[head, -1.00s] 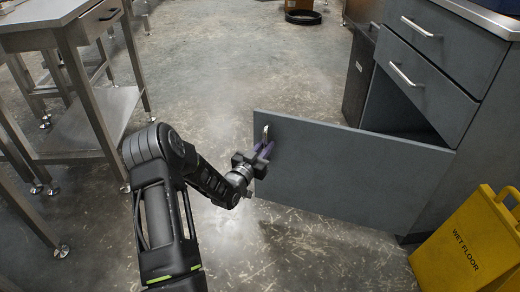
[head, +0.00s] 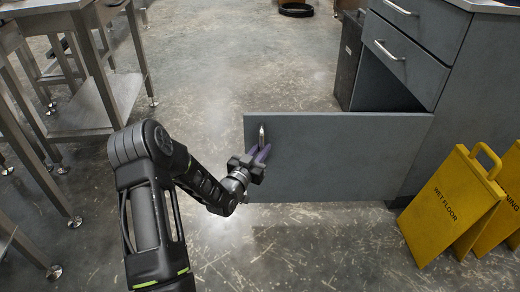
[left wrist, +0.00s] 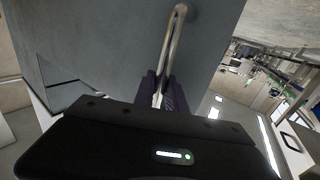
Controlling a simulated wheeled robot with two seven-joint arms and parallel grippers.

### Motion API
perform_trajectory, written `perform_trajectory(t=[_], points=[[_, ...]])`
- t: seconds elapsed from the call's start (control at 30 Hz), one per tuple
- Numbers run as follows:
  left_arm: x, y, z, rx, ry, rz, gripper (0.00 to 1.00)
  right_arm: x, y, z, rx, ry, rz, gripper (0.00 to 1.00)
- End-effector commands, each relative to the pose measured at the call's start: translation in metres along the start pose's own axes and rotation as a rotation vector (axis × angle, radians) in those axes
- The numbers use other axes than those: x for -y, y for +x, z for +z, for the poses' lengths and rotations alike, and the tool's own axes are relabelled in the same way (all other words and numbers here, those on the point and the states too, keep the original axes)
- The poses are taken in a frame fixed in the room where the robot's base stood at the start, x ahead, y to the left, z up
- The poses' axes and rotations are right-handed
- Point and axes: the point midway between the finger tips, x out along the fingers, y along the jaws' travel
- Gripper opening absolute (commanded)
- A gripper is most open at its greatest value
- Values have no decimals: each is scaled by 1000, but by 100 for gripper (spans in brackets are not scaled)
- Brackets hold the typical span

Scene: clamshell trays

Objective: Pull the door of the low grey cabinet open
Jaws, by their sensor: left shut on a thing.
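The low grey cabinet (head: 452,95) stands at the right in the head view. Its door (head: 335,155) is swung wide open, reaching out to the left across the floor, and the cabinet's dark inside shows below the drawers. My left gripper (head: 263,150) is at the door's free end, shut on the metal door handle (head: 262,136). In the left wrist view the handle (left wrist: 174,45) runs down between the purple fingers (left wrist: 163,92), with the grey door face (left wrist: 120,40) behind it. My right gripper is in neither view.
A yellow wet floor sign (head: 450,210) stands at the right, in front of the cabinet. Steel tables (head: 92,105) line the left. A dark bin (head: 349,60) stands behind the cabinet. The concrete floor (head: 225,75) between is clear.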

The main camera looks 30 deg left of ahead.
Motion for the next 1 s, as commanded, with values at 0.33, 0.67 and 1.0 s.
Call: perform_trajectory(t=[0.33, 0.67, 1.0], points=[[0, 0, 0, 0, 0, -1, 37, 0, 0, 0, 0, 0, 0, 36], [0, -2, 0, 1, -1, 0, 38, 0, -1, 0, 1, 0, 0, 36], [1, -47, -2, 4, -2, -1, 38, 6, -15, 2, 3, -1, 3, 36]])
